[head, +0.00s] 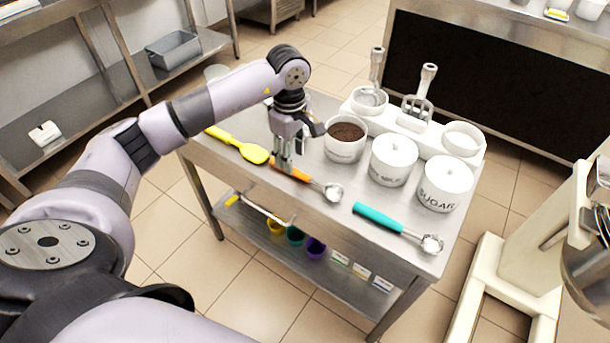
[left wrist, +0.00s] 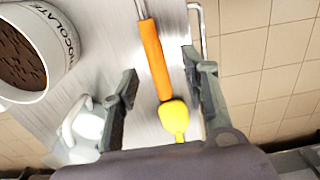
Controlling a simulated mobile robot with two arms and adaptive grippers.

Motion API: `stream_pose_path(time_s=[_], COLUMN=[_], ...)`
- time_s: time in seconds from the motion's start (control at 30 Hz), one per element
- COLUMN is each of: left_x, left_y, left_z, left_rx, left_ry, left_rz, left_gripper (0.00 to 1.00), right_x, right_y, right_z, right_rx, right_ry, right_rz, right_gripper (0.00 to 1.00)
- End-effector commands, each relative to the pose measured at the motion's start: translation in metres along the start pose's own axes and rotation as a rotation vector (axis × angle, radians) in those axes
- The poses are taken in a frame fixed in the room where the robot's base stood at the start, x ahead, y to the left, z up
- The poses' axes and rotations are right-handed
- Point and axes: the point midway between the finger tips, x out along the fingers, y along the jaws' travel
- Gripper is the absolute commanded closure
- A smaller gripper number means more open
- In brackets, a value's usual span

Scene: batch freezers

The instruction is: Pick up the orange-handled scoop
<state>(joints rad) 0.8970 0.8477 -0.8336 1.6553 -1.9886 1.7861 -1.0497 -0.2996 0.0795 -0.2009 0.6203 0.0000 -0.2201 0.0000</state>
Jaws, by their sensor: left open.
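The orange-handled scoop lies on the steel table, its orange handle (head: 294,173) to the left and its metal bowl (head: 333,192) to the right. My left gripper (head: 283,163) points down at the handle's left end, open. In the left wrist view the orange handle (left wrist: 154,58) runs between the two spread fingers (left wrist: 158,72), with clear gaps on both sides. The scoop's bowl is outside the left wrist view. My right gripper is not in view.
A yellow spatula (head: 251,152) lies left of the scoop and a teal-handled scoop (head: 384,221) to the right. Behind stand an open chocolate tub (head: 345,140), lidded white tubs including sugar (head: 444,188), and a white holder (head: 410,124). The table's front edge (head: 330,235) is close.

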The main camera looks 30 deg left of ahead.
Motion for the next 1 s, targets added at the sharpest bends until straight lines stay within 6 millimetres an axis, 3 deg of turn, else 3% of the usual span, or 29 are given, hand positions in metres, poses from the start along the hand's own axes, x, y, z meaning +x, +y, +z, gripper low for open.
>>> stream_pose_path(time_s=[0.17,0.5,0.77,1.0], left_x=[0.010,0.054,0.058,0.057], left_y=[0.001,0.007,0.008,0.008], left_z=[0.000,-0.002,-0.002,-0.002], left_rx=[-0.001,-0.001,0.000,0.000], left_ry=[0.000,0.000,0.000,0.000], left_rz=[-0.002,-0.001,0.001,0.001], left_gripper=[0.58,0.58,0.58,0.74], right_x=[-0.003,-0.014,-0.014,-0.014], right_y=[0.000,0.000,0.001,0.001], right_z=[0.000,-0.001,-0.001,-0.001], right_rx=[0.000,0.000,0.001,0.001], right_ry=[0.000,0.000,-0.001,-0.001], right_rz=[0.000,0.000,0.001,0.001], right_gripper=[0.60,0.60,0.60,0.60])
